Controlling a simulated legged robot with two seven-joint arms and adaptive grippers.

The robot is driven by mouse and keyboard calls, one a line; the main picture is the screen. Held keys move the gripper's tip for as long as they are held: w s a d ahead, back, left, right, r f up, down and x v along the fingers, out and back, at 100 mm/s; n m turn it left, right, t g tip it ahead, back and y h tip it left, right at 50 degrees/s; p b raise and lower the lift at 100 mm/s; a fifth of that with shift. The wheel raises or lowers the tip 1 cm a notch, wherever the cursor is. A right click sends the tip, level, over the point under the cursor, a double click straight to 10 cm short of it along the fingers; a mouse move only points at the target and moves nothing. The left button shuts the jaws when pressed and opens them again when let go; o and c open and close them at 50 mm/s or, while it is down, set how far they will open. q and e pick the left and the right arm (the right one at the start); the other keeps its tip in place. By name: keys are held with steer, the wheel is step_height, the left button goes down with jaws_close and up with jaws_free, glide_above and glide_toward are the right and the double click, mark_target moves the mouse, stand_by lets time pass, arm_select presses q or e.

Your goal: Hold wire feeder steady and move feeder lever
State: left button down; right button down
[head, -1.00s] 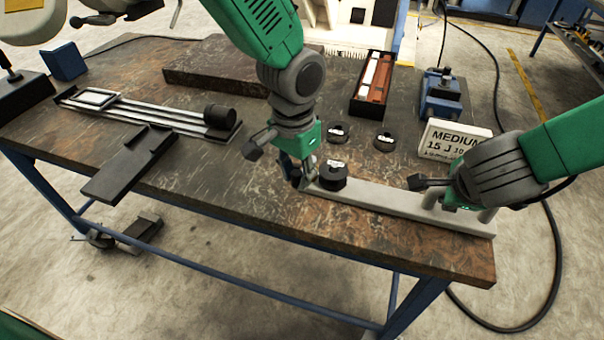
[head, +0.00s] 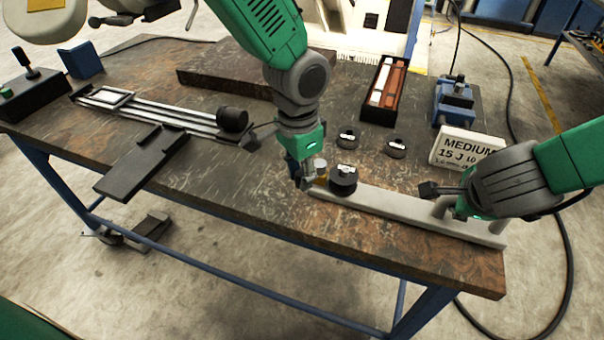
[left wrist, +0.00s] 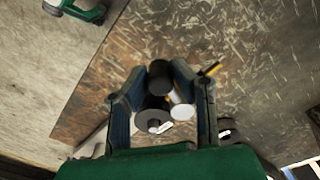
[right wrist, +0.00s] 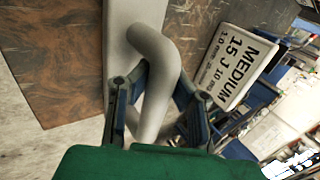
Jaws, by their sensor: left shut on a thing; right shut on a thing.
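The wire feeder is a long pale grey bar (head: 400,208) along the table's front right, with a black round part (head: 344,180) near its left end and a bent grey handle at its right end. My left gripper (head: 304,182) is at the bar's left end. In the left wrist view a black cylinder (left wrist: 158,78) and a grey cylinder (left wrist: 182,106) show between its fingers; it is shut on the lever part there, exact contact unclear. My right gripper (head: 458,208) is shut on the bent grey handle (right wrist: 158,75), which passes between its fingers.
A white "MEDIUM" sign (head: 466,147) stands close behind my right gripper. A slide with rails (head: 160,112) and a dark plate (head: 145,165) lie left. The table's front edge runs close to the bar.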

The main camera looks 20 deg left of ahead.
mark_target(299, 172)
stand_by(2.6)
arm_select(q)
steer(key=c, duration=1.4)
jaws_free()
steer(key=shift+o, duration=0.2)
steer(key=shift+r, duration=0.1)
step_height(299, 172, up, 12)
steer(key=shift+a, duration=0.2)
steer(key=shift+w+f, duration=0.1)
steer(key=shift+f, duration=0.1)
